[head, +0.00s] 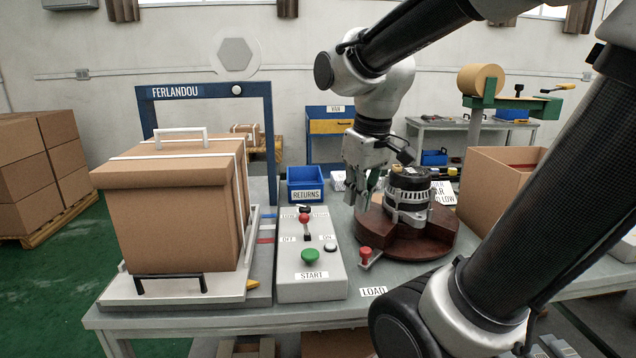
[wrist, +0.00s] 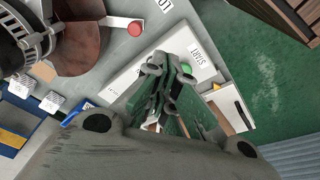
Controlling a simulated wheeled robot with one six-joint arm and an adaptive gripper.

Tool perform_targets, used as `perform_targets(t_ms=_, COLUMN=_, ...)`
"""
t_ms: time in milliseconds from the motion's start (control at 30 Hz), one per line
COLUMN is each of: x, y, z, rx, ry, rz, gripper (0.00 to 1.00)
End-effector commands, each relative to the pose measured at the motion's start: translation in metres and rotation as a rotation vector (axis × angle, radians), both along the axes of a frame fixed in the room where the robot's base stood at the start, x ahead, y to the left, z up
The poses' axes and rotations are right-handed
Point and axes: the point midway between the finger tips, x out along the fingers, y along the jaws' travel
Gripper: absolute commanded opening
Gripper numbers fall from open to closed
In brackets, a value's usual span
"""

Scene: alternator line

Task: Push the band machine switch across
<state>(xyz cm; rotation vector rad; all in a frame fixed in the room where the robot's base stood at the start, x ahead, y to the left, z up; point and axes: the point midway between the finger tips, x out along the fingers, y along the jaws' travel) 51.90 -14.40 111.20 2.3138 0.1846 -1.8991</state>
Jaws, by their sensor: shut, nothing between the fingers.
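The band machine's control box (head: 290,282) is a light grey sloped panel on the bench with several controls. Its switch (head: 304,219) is a red-knobbed lever above the OFF and ON labels. The green START button (head: 310,256) sits lower on the panel and shows beside my fingers in the wrist view (wrist: 187,68). My gripper (head: 366,200) is shut and empty, pointing down to the right of the switch and apart from it in the head view. In the wrist view my gripper (wrist: 170,75) covers much of the panel, and the switch is hidden there.
The blue FERLANDOU frame (head: 271,120) and a strapped carton (head: 180,220) stand left of the panel. Close to my gripper, an alternator (head: 408,195) sits on a round brown base (head: 435,240). A red-knobbed lever (head: 366,254) is in front. A blue RETURNS bin (head: 306,194) stands behind.

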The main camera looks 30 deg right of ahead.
Motion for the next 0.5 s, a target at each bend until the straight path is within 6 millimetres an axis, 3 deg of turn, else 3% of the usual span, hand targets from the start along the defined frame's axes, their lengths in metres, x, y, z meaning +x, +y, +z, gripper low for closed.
perform_targets(t_ms=267, x=0.045, y=0.003, z=-0.008, rx=-0.032, ry=0.088, rz=0.207, gripper=0.0)
perform_targets(t_ms=500, x=0.112, y=0.009, z=-0.023, rx=-0.073, ry=0.175, rz=0.657, gripper=0.0)
